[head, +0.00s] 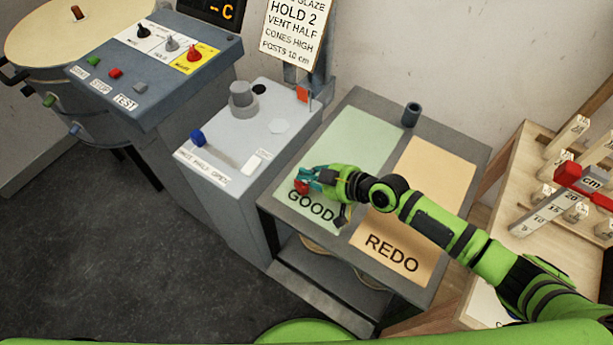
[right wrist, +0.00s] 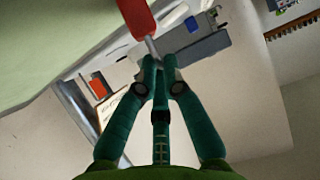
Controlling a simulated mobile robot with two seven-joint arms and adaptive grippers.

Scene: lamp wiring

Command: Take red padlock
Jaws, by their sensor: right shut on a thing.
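The red padlock (head: 301,188) is at the fingertips of my right gripper (head: 313,178), over the green GOOD area. In the right wrist view the padlock's red body (right wrist: 137,16) shows at the top, with a grey metal shackle running down to the fingertips. My right gripper (right wrist: 160,66) is shut on that shackle. Part of the padlock is cut off by the top edge there. I cannot tell whether the padlock touches the surface. My left gripper is not in view.
The grey table (head: 370,98) has a green GOOD panel (head: 345,140) and an orange REDO panel (head: 440,165). A dark cup (head: 411,114) stands at its back. A grey box with a blue knob (head: 197,138) is left. A wooden stand with posts (head: 525,160) is right.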

